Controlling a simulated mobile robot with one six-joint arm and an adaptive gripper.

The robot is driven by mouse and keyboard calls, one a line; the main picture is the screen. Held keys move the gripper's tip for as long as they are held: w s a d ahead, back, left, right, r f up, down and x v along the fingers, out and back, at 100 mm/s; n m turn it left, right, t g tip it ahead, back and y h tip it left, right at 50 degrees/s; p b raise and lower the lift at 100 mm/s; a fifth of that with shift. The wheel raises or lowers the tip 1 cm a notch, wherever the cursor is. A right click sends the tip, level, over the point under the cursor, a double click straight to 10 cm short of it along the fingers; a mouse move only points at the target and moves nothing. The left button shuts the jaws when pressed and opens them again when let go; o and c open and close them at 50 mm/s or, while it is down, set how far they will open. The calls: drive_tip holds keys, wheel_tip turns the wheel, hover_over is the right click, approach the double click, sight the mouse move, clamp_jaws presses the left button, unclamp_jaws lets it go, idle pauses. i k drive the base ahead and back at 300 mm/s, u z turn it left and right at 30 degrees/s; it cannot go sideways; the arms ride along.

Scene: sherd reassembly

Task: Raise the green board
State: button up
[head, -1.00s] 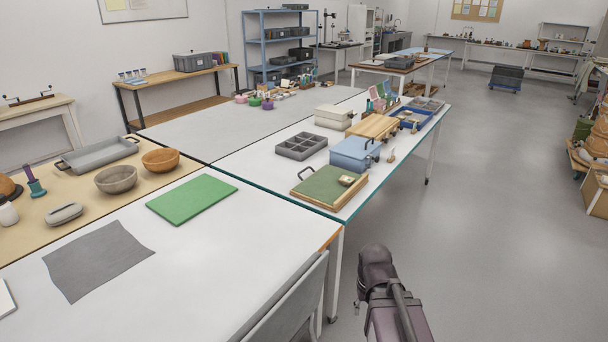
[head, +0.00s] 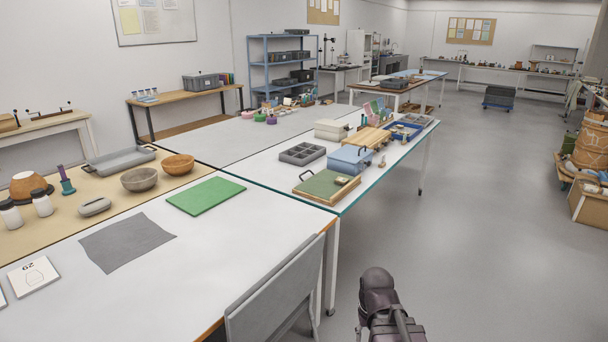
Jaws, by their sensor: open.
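A flat green board (head: 205,195) lies on the white near table, close to its far edge. Nothing rests on it, and nothing touches it except the tabletop. A dark part of my arm shows at the bottom right, over the floor and well apart from both. My gripper's fingers are not in view.
A dark grey cloth (head: 127,241) lies left of the green board. Two bowls, terracotta (head: 178,164) and grey (head: 139,179), stand behind it. A grey chair (head: 276,292) stands against the near table's right side. The floor (head: 475,240) to the right is clear.

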sight(321, 185)
drive_tip(key=z, duration=4.5)
drive_tip(key=i, duration=0.1)
drive_tip(key=u, duration=2.95)
drive_tip(key=i, duration=0.85)
drive_tip(key=u, duration=0.75)
